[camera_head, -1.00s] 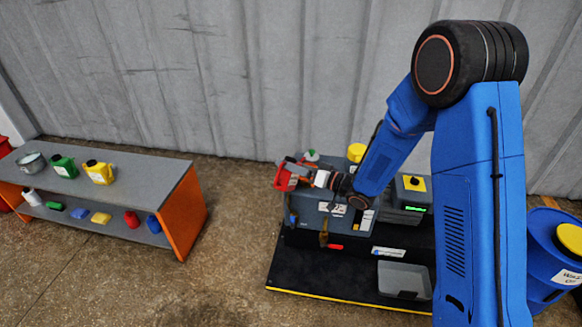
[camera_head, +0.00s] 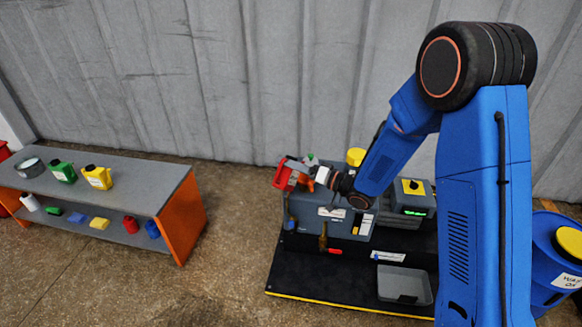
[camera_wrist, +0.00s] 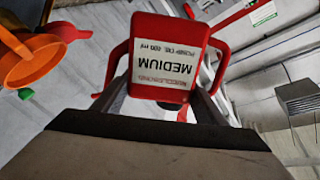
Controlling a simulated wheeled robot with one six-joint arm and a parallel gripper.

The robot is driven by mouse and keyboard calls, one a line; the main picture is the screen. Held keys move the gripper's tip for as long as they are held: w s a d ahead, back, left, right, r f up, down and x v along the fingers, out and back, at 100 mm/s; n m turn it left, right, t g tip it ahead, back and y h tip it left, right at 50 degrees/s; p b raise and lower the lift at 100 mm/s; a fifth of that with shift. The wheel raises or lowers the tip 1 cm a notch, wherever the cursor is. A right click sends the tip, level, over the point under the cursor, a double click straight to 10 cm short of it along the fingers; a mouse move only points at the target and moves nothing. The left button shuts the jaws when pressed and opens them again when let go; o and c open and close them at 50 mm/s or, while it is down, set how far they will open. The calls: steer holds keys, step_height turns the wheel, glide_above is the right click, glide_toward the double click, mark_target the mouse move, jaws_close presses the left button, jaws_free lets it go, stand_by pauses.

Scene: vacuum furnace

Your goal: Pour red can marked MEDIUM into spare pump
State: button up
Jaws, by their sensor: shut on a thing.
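The red can (camera_head: 286,175) is tilted in the air over the left end of a grey pump unit (camera_head: 306,212). In the wrist view the can's white label (camera_wrist: 169,60) reads MEDIUM and appears upside down. My gripper (camera_head: 303,176) is shut on the can, with a finger on each side of it in the wrist view (camera_wrist: 158,98). An orange funnel-like part (camera_wrist: 32,62) is left of the can in the wrist view. The can's spout and any liquid cannot be made out. I cannot tell whether this unit is the spare pump.
A yellow cap (camera_head: 356,156) and a box with a yellow switch plate (camera_head: 414,187) stand near my forearm. A grey tray (camera_head: 404,286) lies on the black base. The bench (camera_head: 150,182) at left holds several containers. A blue drum (camera_head: 553,262) stands at right.

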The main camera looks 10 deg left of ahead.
steer(key=shift+w+d+r+m, duration=0.2)
steer(key=shift+w+r+m, duration=0.35)
steer(key=shift+m, duration=0.3)
steer(key=shift+w+d+r+m, duration=0.15)
steer(key=shift+w+r+m, duration=0.15)
steer(key=shift+r+m, duration=0.45)
steer(key=shift+w+d+r+m, duration=0.2)
steer(key=shift+w+r+m, duration=0.15)
steer(key=shift+m, duration=0.3)
steer(key=shift+w+d+r+m, duration=0.2)
steer(key=shift+w+m, duration=0.25)
steer(key=shift+m, duration=0.2)
stand_by(0.6)
